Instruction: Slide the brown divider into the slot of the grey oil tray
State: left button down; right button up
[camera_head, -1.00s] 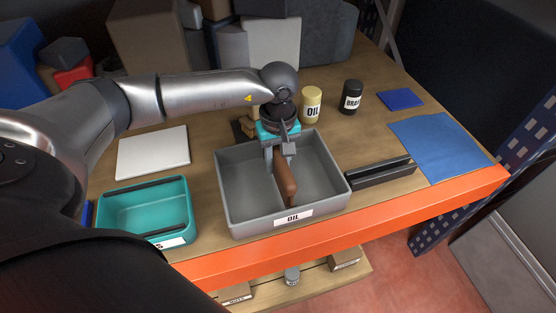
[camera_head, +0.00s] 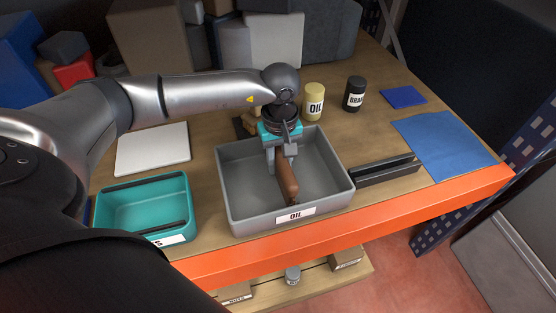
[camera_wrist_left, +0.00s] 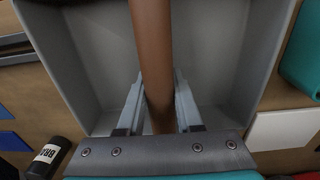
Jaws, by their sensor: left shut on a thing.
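The grey oil tray (camera_head: 235,198) stands on the wooden table near its orange front edge, with an OIL label on its front wall. The brown divider (camera_head: 287,178) is inside the tray's outline, upright and running front to back near the middle. My left gripper (camera_head: 281,160) reaches down over the tray and is shut on the divider. In the left wrist view the divider (camera_wrist_left: 153,60) runs between the two fingers (camera_wrist_left: 159,105), with tray floor on both sides. The slot is hidden, so I cannot tell whether the divider sits in it. My right gripper is not in view.
A teal bin (camera_head: 118,213) stands left of the tray. A black slotted holder (camera_head: 385,171) is close on its right. An OIL can (camera_head: 314,100), a dark labelled can (camera_head: 354,94) and a blue cloth (camera_head: 442,145) lie behind and right. A white panel (camera_head: 153,148) lies at left.

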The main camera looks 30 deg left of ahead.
pick_arm(q)
jog(key=c, duration=0.5)
grip_release()
jog(key=shift+s+a+f, duration=0.15)
jog(key=shift+f, duration=0.3)
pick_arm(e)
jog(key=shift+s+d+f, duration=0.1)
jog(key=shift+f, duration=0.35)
pick_arm(q)
jog(key=shift+r, duration=0.1)
jog(key=r+p, duration=0.2)
jog(key=r, duration=0.1)
jog(key=r+p, duration=0.2)
jog(key=shift+d+r, duration=0.2)
jog(key=shift+r, duration=0.2)
notch_tip(320, 180, up, 7)
jog(key=p, duration=0.5)
jog(key=shift+a, duration=0.1)
notch_tip(320, 180, up, 8)
jog(key=p, duration=0.5)
jog(key=shift+f, duration=0.15)
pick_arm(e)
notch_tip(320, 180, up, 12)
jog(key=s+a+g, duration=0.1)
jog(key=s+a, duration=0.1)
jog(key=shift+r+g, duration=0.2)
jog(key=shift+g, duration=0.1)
pick_arm(q)
jog(key=shift+a, duration=0.1)
